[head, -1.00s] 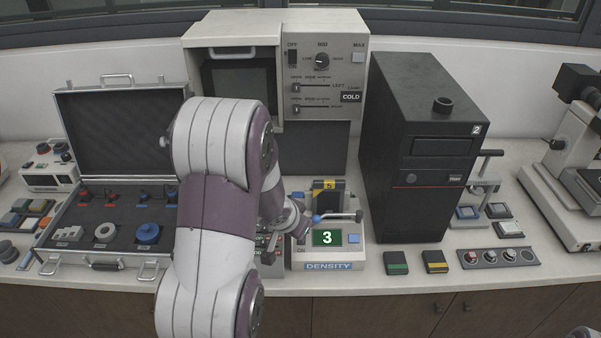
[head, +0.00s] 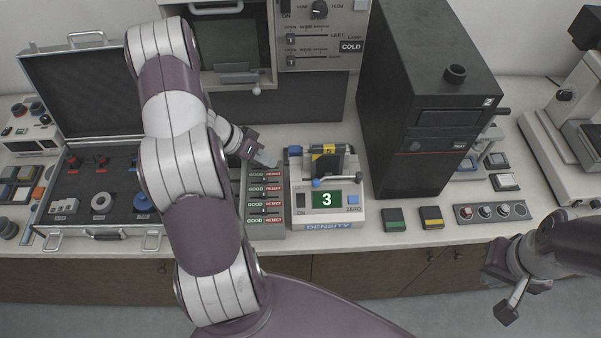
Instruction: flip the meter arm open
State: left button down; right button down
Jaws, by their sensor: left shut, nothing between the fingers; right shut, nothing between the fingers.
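The density meter (head: 325,213) stands on the counter, a light box with a green display reading 3, a dark switch and a blue button. Whether the meter arm is raised or down is hard to tell. My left gripper (head: 269,160) is shut and empty, just left of the meter and apart from it. My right gripper (head: 506,312) is shut and empty at the lower right, off the counter's front.
A panel of GOOD/REJECT switches (head: 264,224) adjoins the meter's left side. A black tower (head: 425,110) stands to its right. An open case (head: 85,105) is at left, partly behind my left arm. Small green and yellow-marked blocks (head: 394,219) (head: 432,217) lie front right.

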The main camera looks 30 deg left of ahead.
aim_at(301, 185)
pick_arm(q)
jog(key=x, duration=0.3)
jog(key=p+x, duration=0.1)
jog(key=x, duration=0.3)
jog(key=shift+d, duration=0.35)
jog(key=d+p, duration=0.1)
jog(key=d, duration=0.2)
jog(key=shift+w, duration=0.1)
jog(key=shift+d+p, duration=0.35)
jog(key=shift+d, duration=0.3)
jog(key=shift+a, duration=0.1)
